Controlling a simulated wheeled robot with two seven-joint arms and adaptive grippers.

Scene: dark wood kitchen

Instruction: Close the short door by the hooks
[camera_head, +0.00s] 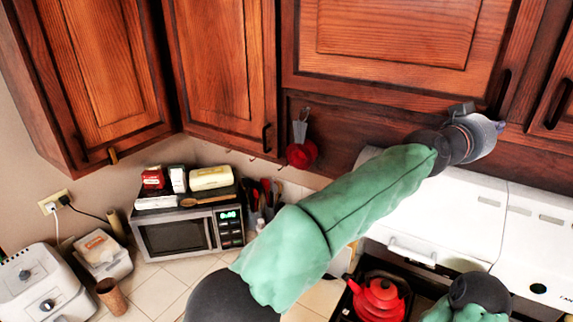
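The short cabinet door (393,62) is the wide wooden one at the upper middle, above the range hood. Its dark handle (503,91) is at its lower right corner. The door looks about flush with its frame, but I cannot tell whether a small gap remains. Hooks (281,163) run along the wall below and left of it, and a red utensil (301,154) hangs there. My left gripper (484,122) is at the door's lower right edge, just below the handle. Contact and finger opening are unclear. My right gripper is not visible; part of that arm shows at the bottom right.
Closed-looking tall cabinet doors (222,66) stand to the left. The white range hood (440,210) lies under my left arm. A red kettle (378,297) is on the stove. A microwave (188,232) and a toaster (40,281) stand on the counter.

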